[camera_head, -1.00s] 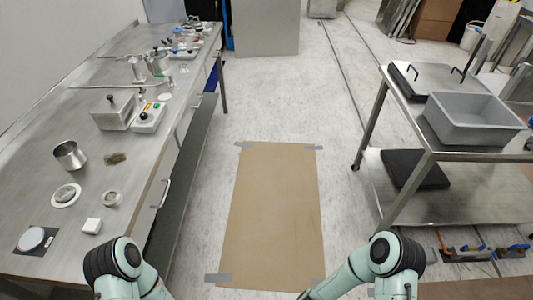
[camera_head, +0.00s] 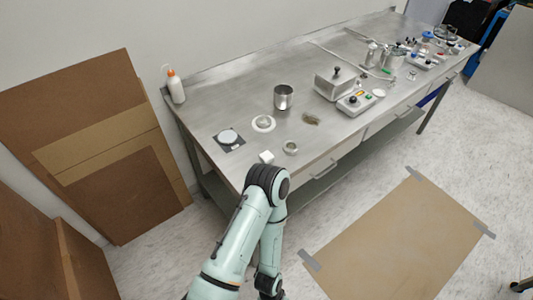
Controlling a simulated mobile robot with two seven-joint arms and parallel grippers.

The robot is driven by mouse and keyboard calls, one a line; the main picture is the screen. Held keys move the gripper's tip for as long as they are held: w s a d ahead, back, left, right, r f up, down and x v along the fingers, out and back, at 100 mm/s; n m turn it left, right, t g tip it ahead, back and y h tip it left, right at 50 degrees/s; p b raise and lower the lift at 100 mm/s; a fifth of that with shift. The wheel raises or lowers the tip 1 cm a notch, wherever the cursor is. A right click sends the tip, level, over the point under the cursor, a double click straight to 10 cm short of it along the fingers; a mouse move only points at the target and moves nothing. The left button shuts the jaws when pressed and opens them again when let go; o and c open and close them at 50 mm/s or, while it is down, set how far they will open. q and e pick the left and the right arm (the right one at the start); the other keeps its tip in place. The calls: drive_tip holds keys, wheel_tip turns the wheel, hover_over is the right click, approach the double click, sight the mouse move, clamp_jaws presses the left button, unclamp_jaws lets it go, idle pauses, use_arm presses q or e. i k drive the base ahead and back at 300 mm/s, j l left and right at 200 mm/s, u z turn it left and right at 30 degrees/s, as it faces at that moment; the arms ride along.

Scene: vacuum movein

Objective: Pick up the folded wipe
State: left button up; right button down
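A small white block-like item (camera_head: 266,156), which looks like the folded wipe, lies on the front edge area of the steel bench (camera_head: 232,95). It sits left of a small round metal dish and just beyond my arm's elbow. My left arm rises from the bottom of the view and bends at the elbow just in front of the bench edge. Its forearm points down, and its gripper is not visible. My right arm and gripper are out of view.
On the bench are a dark pad with a white disc (camera_head: 229,137), a lidded dish (camera_head: 263,123), a metal cup (camera_head: 283,97), a brownish clump (camera_head: 311,119) and a metal box (camera_head: 340,84). Cardboard sheets (camera_head: 120,165) lean left.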

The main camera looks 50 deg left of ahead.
sight(266, 158)
drive_tip(key=u, duration=1.7)
